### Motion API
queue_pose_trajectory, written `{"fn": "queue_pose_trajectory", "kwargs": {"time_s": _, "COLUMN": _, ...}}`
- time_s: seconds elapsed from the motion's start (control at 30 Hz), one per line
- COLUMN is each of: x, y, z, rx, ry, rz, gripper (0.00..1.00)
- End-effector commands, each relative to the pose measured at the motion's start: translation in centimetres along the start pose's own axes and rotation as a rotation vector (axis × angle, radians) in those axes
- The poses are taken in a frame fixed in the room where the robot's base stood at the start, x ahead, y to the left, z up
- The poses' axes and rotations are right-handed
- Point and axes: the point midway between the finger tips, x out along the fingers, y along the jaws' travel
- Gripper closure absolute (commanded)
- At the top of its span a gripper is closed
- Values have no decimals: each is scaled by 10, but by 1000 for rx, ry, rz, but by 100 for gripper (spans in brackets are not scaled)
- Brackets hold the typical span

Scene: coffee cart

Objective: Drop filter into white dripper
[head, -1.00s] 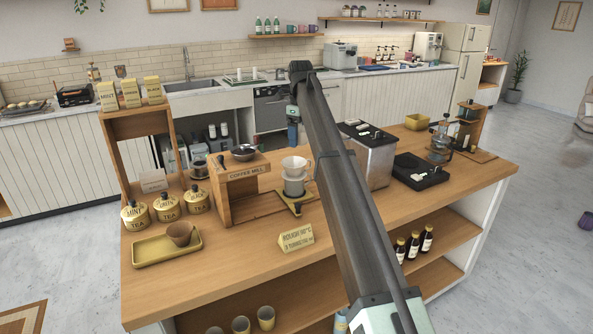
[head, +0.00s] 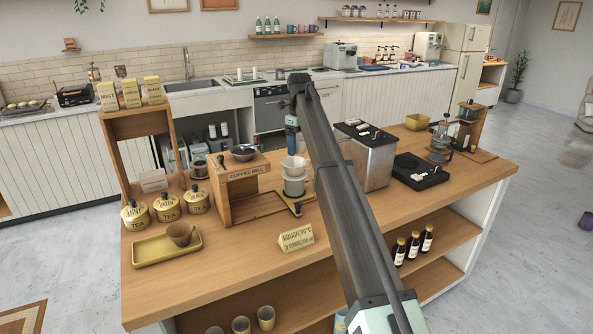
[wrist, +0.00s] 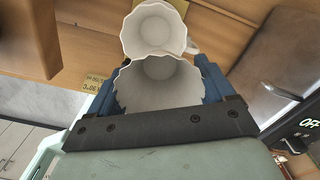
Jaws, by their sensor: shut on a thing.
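The white dripper (head: 294,173) stands on a small stand by the coffee mill in the head view. In the wrist view its round opening (wrist: 153,28) shows just beyond my gripper, with a handle at its right. My gripper (wrist: 160,82) is shut on a white paper filter (wrist: 160,92) with a jagged rim, held between the blue fingers. In the wrist view the filter overlaps the near edge of the dripper. In the head view my gripper (head: 291,143) is just above and behind the dripper. Whether filter and dripper touch cannot be told.
The wooden coffee mill (head: 243,185) stands close at the left of the dripper. A steel box (head: 370,160) and a black scale (head: 420,172) are to the right. A sign (head: 296,238) stands in front. A yellow tray (head: 150,252) holds a brown cone.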

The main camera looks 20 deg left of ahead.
Motion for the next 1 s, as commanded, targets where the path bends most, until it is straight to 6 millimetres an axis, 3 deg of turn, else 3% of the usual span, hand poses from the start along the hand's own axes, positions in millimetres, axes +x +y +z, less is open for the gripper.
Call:
{"fn": "queue_pose_trajectory", "kwargs": {"time_s": 0.4, "x": 8, "y": 0, "z": 0, "rx": 0, "ry": 0, "rz": 0, "gripper": 46}}
{"fn": "queue_pose_trajectory", "kwargs": {"time_s": 0.43, "x": 8, "y": 0, "z": 0, "rx": 0, "ry": 0, "rz": 0, "gripper": 15}}
{"fn": "queue_pose_trajectory", "kwargs": {"time_s": 0.6, "x": 8, "y": 0, "z": 0, "rx": 0, "ry": 0, "rz": 0, "gripper": 0}}
{"fn": "queue_pose_trajectory", "kwargs": {"time_s": 0.87, "x": 7, "y": 0, "z": 0, "rx": 0, "ry": 0, "rz": 0, "gripper": 0}}
{"fn": "queue_pose_trajectory", "kwargs": {"time_s": 1.0, "x": -4, "y": -1, "z": 1, "rx": 0, "ry": -1, "rz": -1, "gripper": 0}}
